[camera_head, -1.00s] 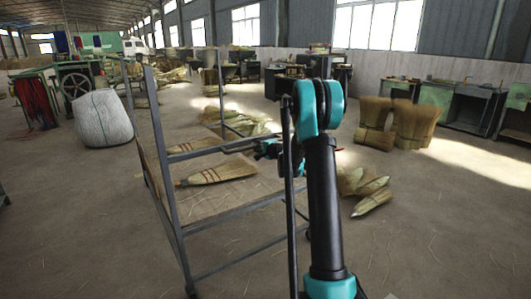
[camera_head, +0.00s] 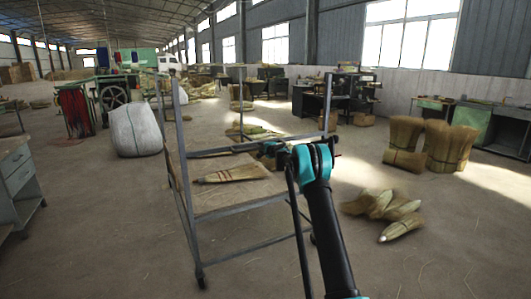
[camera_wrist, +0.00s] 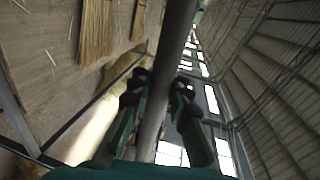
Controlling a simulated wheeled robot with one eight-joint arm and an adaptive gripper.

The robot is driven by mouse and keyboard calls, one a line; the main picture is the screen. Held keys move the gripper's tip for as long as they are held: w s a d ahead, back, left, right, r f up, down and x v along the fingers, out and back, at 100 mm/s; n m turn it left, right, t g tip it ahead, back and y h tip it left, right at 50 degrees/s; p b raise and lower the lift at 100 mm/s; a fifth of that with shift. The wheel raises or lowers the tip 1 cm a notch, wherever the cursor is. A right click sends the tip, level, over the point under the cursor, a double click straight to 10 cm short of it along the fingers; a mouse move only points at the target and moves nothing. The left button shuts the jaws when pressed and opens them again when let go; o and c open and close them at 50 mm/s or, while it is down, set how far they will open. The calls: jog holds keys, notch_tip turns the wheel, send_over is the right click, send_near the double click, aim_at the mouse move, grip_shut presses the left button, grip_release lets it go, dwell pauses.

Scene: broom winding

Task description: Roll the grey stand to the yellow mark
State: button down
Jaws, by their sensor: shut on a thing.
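The grey stand (camera_head: 186,170) is a tall metal frame with a low shelf, standing upright ahead of me and left of my arm. A broom head (camera_head: 232,174) with red stitching lies on its shelf. My gripper (camera_head: 272,153) is at the right side of the stand, partly hidden behind my arm link. In the wrist view, my gripper (camera_wrist: 155,95) is shut around a grey round post (camera_wrist: 172,48) of the stand, one finger on each side. I cannot make out a yellow mark in either view.
A white sack (camera_head: 135,130) stands left behind the stand. A grey cabinet (camera_head: 20,180) is at the left edge. Loose broom heads (camera_head: 385,207) lie on the floor to the right, with upright bundles (camera_head: 445,145) beyond. The near floor is mostly clear.

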jog(key=shift+r+x, duration=0.15)
jog(key=shift+x, duration=0.8)
jog(key=shift+r+x, duration=0.2)
jog(key=shift+x, duration=0.7)
jog(key=shift+w, duration=0.1)
jog(key=c, duration=1.4)
grip_release()
jog(key=v, duration=1.2)
jog(key=shift+r, duration=0.1)
